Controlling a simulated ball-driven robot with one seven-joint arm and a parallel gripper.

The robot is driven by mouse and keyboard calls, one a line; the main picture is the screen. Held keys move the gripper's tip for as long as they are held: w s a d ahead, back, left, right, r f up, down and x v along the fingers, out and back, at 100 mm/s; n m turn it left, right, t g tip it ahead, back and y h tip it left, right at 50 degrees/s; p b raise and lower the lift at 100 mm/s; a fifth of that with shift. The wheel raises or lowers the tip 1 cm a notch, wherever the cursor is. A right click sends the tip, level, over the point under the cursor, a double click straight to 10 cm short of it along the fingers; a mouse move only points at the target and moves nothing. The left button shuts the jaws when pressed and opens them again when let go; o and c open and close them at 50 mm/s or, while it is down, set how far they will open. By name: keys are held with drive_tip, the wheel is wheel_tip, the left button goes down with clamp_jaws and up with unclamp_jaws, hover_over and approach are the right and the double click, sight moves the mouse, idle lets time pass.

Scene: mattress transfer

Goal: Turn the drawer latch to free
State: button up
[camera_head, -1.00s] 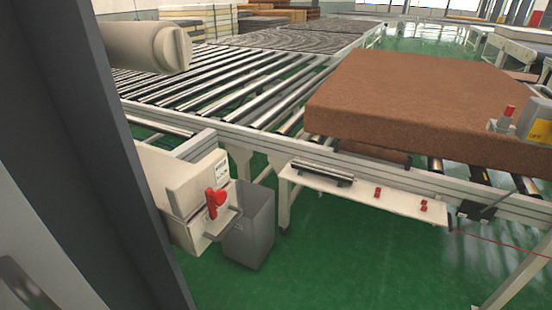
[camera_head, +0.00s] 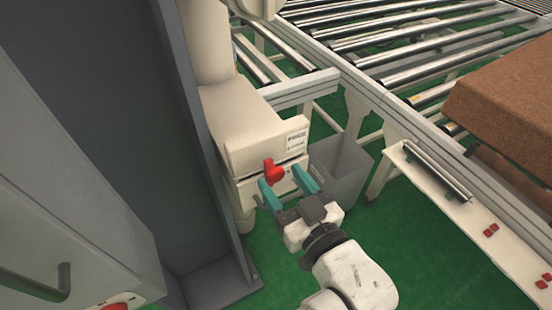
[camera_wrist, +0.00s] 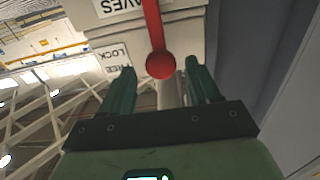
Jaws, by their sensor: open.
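The red drawer latch (camera_head: 273,170) is on the front of a cream drawer unit (camera_head: 252,140) left of the roller conveyor. In the wrist view the latch (camera_wrist: 160,62) is a red lever ending in a round knob, near a label (camera_wrist: 114,58) reading FREE and LOCK. My gripper (camera_head: 285,187) has teal fingers, is open, and is just in front of the latch. In the wrist view its fingers (camera_wrist: 160,82) are spread to either side below the knob, which appears between and beyond the tips. I see no clear contact. The drawer handle is partly hidden behind the gripper.
A grey bin (camera_head: 340,168) stands right of the drawer unit. A grey post (camera_head: 120,110) rises close on the left. The roller conveyor (camera_head: 400,60) runs behind, with a brown mattress (camera_head: 515,110) at right. A white shelf (camera_head: 450,195) carries small red parts.

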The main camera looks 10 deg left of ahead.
sight(278, 177)
drive_tip(key=shift+p+x, duration=0.45)
drive_tip(key=shift+x, duration=1.95)
drive_tip(key=shift+s, duration=0.1)
clamp_jaws()
